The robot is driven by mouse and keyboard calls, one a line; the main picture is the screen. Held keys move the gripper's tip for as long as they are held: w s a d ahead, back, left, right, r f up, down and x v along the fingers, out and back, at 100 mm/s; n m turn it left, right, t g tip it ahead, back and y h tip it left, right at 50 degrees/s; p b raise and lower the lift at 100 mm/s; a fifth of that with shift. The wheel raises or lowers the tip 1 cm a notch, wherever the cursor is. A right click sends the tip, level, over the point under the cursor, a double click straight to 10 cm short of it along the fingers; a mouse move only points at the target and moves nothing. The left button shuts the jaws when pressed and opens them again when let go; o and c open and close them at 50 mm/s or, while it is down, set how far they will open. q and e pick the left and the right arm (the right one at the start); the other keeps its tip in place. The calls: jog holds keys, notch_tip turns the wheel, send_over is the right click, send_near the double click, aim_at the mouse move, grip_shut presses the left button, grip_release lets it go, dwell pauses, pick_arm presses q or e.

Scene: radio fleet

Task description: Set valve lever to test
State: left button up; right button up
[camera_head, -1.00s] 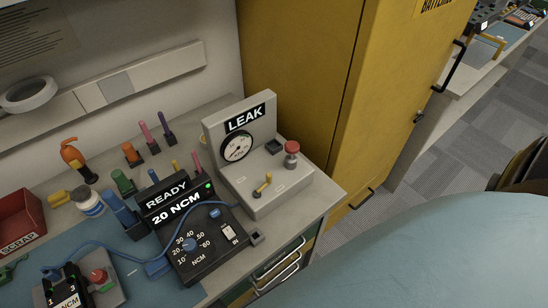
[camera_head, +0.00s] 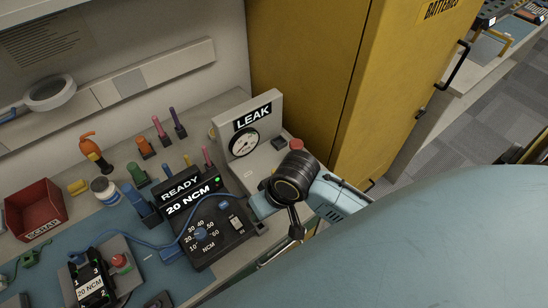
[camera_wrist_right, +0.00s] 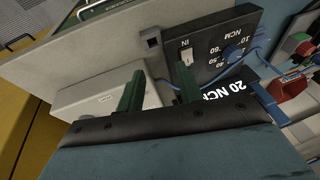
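The grey leak tester (camera_head: 274,111) stands at the right end of the bench, with a LEAK sign, a round gauge (camera_head: 243,144) and a red knob (camera_head: 296,145). My right arm covers much of its base, and the valve lever is hidden in the head view. In the right wrist view my right gripper (camera_wrist_right: 160,88) has two dark green fingers spread apart with nothing seen between them. They are over or beside the tester's pale base (camera_wrist_right: 80,97), where a small label shows. The lever is not visible there either. My left gripper is out of view.
The black torque unit (camera_head: 205,235), reading READY 20 NCM, sits just left of my right wrist, with a blue cable. A yellow cabinet (camera_head: 305,70) rises behind and to the right. A red scrap bin (camera_head: 35,210) and several coloured tools stand further left.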

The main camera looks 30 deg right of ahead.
jog(key=w+d+r+m+g+h, duration=0.25)
jog(key=w+d+r+m, duration=0.45)
jog(key=w+d+r, duration=0.4)
jog(key=shift+g, duration=0.25)
jog(key=f, duration=0.4)
jog(key=s+a+f, duration=0.1)
jog(key=f, duration=0.3)
jog(key=a+f, duration=0.1)
jog(key=f, duration=0.3)
jog(key=shift+s+a+f, duration=0.15)
jog(key=shift+f, duration=0.05)
grip_shut()
